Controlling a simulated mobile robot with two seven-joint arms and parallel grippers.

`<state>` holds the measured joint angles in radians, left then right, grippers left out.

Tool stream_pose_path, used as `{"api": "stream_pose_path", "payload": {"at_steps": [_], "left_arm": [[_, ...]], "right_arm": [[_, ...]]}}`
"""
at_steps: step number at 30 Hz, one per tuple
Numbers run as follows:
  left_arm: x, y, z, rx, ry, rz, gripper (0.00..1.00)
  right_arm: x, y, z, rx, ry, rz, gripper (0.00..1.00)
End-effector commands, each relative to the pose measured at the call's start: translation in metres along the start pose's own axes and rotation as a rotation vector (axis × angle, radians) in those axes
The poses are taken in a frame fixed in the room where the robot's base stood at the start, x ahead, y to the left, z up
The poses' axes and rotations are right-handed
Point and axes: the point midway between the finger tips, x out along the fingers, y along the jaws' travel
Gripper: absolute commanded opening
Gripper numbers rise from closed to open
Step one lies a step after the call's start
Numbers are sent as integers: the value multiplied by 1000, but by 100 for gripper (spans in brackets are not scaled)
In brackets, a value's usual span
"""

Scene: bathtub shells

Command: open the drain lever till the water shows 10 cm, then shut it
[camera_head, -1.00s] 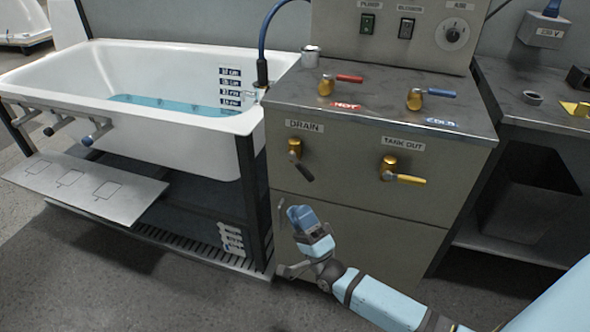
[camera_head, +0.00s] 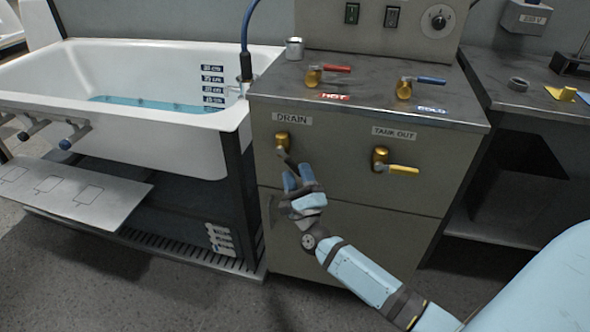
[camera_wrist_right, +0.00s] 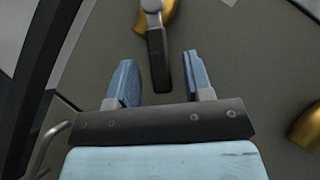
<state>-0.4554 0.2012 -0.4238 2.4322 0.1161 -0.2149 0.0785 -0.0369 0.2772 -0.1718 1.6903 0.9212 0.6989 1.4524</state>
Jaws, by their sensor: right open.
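The drain lever is a brass valve (camera_head: 282,140) with a dark handle (camera_wrist_right: 159,62), on the cabinet front under the DRAIN label (camera_head: 292,118). My right gripper (camera_head: 293,181) is open just below the valve. In the right wrist view its two blue fingers (camera_wrist_right: 162,80) stand on either side of the handle's lower end, with a gap to each side. The white tub (camera_head: 120,128) holds blue water (camera_head: 150,103). Depth labels (camera_head: 213,84) run up its inner wall; the water lies near the lowest ones, too small to read exactly. My left gripper is not in view.
The TANK OUT valve with a yellow handle (camera_head: 403,170) is to the right of the drain. HOT (camera_head: 328,69) and COLD (camera_head: 425,80) levers and a metal cup (camera_head: 294,48) are on the cabinet top. A grey panel (camera_head: 75,190) juts out below the tub.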

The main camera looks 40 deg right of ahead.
Motion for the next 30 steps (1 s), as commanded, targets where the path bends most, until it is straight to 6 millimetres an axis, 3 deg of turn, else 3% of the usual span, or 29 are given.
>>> {"api": "stream_pose_path", "payload": {"at_steps": [6, 15, 17, 21, 22, 30], "left_arm": [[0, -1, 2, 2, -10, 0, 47], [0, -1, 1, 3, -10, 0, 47], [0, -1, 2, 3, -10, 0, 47], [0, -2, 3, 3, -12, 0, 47], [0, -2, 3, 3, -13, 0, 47], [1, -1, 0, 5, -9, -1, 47]], "right_arm": [[19, 0, 0, -1, 0, 0, 47], [21, 0, 0, -2, 0, 1, 47], [21, 0, 0, -2, 0, 1, 35], [21, 0, 0, -2, 0, 1, 3], [21, 0, 0, -2, 0, 1, 0], [22, -2, 1, -10, 0, 10, 0]]}}
